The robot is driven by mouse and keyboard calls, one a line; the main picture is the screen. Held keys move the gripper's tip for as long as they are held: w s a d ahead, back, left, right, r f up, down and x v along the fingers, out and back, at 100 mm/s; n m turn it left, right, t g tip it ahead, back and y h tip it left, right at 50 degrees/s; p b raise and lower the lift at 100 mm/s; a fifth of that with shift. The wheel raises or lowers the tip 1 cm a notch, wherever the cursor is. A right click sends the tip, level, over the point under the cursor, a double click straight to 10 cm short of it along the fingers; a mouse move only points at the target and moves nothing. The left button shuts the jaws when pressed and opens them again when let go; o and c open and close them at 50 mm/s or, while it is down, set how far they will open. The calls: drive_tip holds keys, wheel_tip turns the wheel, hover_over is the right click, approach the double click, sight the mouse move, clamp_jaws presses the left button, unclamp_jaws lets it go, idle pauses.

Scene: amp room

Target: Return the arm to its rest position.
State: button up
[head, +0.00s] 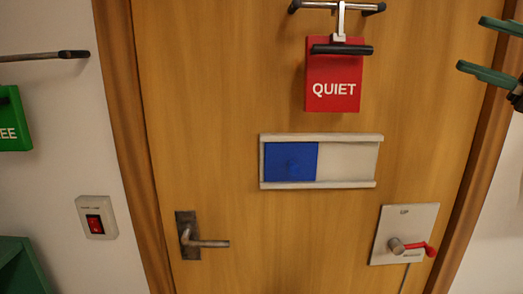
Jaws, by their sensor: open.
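My gripper (492,50) shows at the upper right edge of the head view. Its two green fingers point left and stand apart, with nothing between them. It is to the right of the red QUIET sign (333,78) and in front of the door's right frame. The rest of my arm is mostly cut off by the picture's right edge.
A wooden door (220,90) fills the middle. It bears a rail with a blue slider (290,162) at the left end, a lever handle (205,242) and a plate with a red-tipped lever (415,246). A red rocker switch (95,224), a green sign (14,120) and a green object (22,270) are at left.

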drive_tip(key=w+d+r+m+t+h, duration=0.1)
drive_tip(key=w+d+m+t+h, duration=0.1)
drive_tip(key=w+m+t+h, duration=0.45)
drive_tip(key=w+d+r+m+t+h, duration=0.1)
drive_tip(key=d+m+t+h, duration=0.25)
drive_tip(key=m+t, duration=0.7)
drive_tip(key=w+a+f+m+g+h, duration=0.1)
drive_tip(key=w+f+m+g+h, duration=0.15)
drive_tip(key=f+m+h, duration=0.4)
drive_tip(key=w+a+f+m+g+h, duration=0.1)
drive_tip(key=f+m+g+h, duration=0.2)
drive_tip(key=f+m+h, duration=0.3)
drive_tip(key=s+a+f+m+g+y, duration=0.15)
drive_tip(key=a+f+g, duration=0.25)
drive_tip(key=f, duration=0.6)
drive_tip(key=s+a+f+m+g, duration=0.3)
drive_tip(key=a+f+g, duration=0.1)
drive_tip(key=f, duration=0.6)
drive_tip(key=s+a+f+g+y, duration=0.1)
drive_tip(key=s+a+f+g, duration=0.2)
drive_tip(key=f, duration=0.4)
drive_tip(key=s+a+f+g+y, duration=0.1)
drive_tip(key=s+a+f+g, duration=0.2)
drive_tip(key=s+a+f, duration=0.3)
drive_tip(key=shift+s+f+g, duration=0.35)
drive_tip(key=shift+s+f, duration=0.3)
drive_tip(key=shift+s, duration=0.55)
drive_tip(key=shift+a, duration=0.1)
